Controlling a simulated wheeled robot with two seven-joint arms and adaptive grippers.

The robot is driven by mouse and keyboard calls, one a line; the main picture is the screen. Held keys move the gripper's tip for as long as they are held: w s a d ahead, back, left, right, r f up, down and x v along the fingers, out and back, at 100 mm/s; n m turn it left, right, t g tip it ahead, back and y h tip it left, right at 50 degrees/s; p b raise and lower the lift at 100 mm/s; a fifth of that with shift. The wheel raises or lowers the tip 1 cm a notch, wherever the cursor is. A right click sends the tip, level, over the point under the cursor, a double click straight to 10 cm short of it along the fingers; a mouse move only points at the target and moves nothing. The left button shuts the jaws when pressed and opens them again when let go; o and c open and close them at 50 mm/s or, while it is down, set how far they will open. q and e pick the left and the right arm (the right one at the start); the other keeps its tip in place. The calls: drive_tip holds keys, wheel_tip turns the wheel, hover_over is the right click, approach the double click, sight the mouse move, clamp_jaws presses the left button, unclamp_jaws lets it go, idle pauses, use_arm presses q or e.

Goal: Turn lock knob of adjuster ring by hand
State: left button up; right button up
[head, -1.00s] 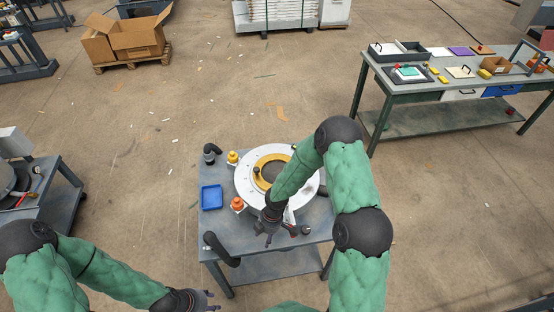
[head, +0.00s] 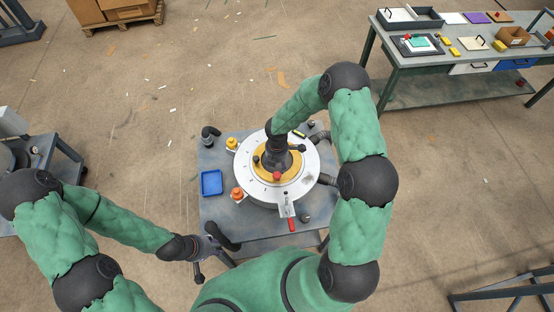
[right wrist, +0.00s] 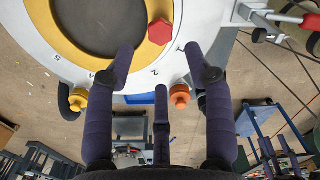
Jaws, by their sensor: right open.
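The white adjuster ring (head: 248,184) with a yellow inner ring (head: 258,170) lies on the grey table. A red knob (head: 277,176) sits on the yellow ring; in the right wrist view the red knob (right wrist: 160,32) is six-sided. My right gripper (head: 278,160) is above the ring, close to the red knob. In the right wrist view my right gripper (right wrist: 160,58) is open, its fingers spread with the knob beyond the gap between them. Contact is not visible. My left gripper (head: 212,268) is at the table's front left corner, fingers spread and empty.
An orange knob (head: 237,194) and a yellow knob (head: 232,143) stand beside the ring. A blue tray (head: 211,183) lies at the table's left. A red-handled clamp (head: 291,224) is at the ring's front. A workbench (head: 400,50) stands at the back right.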

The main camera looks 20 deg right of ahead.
sight(277, 175)
drive_tip(key=shift+s+f+b, duration=0.1)
drive_tip(key=shift+f+b, duration=0.35)
drive_tip(key=shift+f, duration=0.2)
wheel_tip(277, 175, down, 7)
drive_tip(key=b, duration=0.5)
drive_tip(key=shift+r, duration=0.25)
drive_tip(key=c, duration=0.9)
